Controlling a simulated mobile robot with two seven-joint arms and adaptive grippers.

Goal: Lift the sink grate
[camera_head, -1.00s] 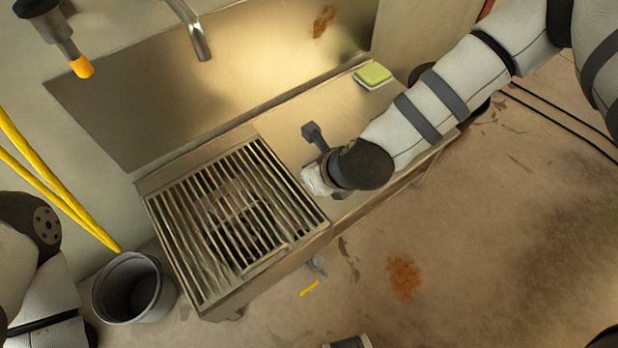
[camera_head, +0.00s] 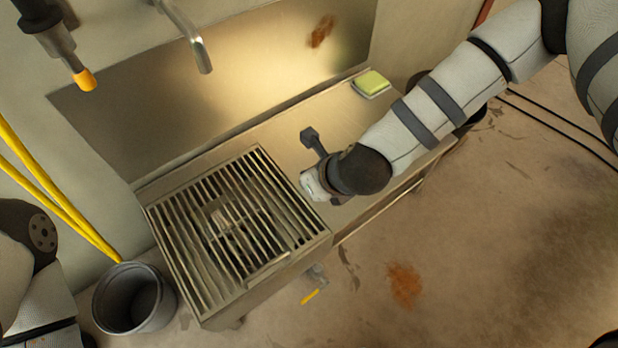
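The sink grate (camera_head: 290,212) is a rack of parallel metal bars. It lies over the square basin at the left end of the metal sink unit (camera_head: 290,147), and a drain shows dimly through the bars. My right arm comes in from the upper right.
A yellow-green sponge (camera_head: 371,82) lies at the counter's far end. A grey bucket (camera_head: 118,322) stands on the floor left of the sink. A tap spout (camera_head: 201,55) and yellow hose (camera_head: 52,196) are by the wall. The floor (camera_head: 480,240) at right is open.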

